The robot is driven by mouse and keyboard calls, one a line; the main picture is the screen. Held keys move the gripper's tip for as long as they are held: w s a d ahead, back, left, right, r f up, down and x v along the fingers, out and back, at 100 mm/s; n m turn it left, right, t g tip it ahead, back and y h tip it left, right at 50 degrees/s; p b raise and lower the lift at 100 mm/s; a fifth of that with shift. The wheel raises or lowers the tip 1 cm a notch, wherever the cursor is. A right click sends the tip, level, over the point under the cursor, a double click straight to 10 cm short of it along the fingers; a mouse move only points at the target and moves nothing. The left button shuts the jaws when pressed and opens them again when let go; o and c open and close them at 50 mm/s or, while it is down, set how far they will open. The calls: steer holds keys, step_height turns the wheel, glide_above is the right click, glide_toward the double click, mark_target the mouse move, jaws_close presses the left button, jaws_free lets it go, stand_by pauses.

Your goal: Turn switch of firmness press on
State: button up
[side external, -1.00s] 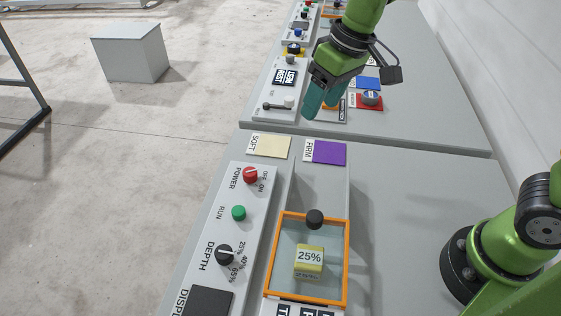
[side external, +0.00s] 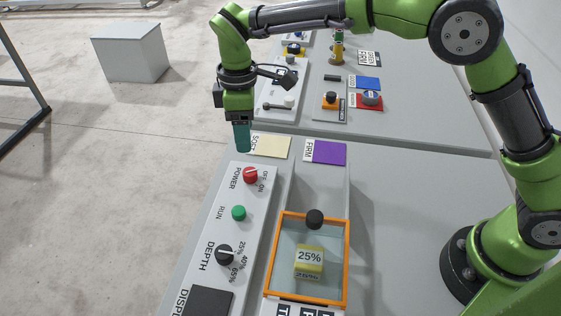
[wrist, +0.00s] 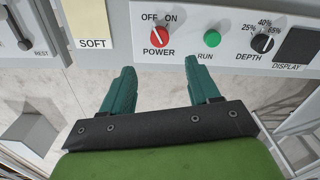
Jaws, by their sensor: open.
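The firmness press panel (side external: 212,268) carries a red POWER knob (side external: 250,175) with OFF and ON marks. The knob also shows in the wrist view (wrist: 159,37), upright and uncovered, and its white line appears to lean towards OFF. My gripper (side external: 243,148) has teal fingers pointing down beyond the POWER end of the panel, near the SOFT label, apart from the knob. In the wrist view its fingers (wrist: 162,75) are spread and empty, with the knob ahead of the gap between them.
A green RUN button (side external: 239,213) and a black DEPTH knob (side external: 224,254) sit along the same panel. An orange-framed clear cover (side external: 347,262) with a black knob lies over a yellow 25% block (side external: 309,262). Cream (side external: 271,147) and purple (side external: 329,152) patches lie nearby.

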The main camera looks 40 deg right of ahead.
mark_target(249, 170)
step_height(249, 170, down, 12)
steer(key=shift+f, duration=0.1)
stand_by(0.4)
steer(key=c, duration=1)
steer(key=shift+c, duration=0.2)
steer(key=m, duration=0.6)
steer(key=shift+m, duration=0.3)
steer(key=m, duration=0.5)
steer(key=shift+d, duration=0.1)
steer(key=shift+m, duration=0.3)
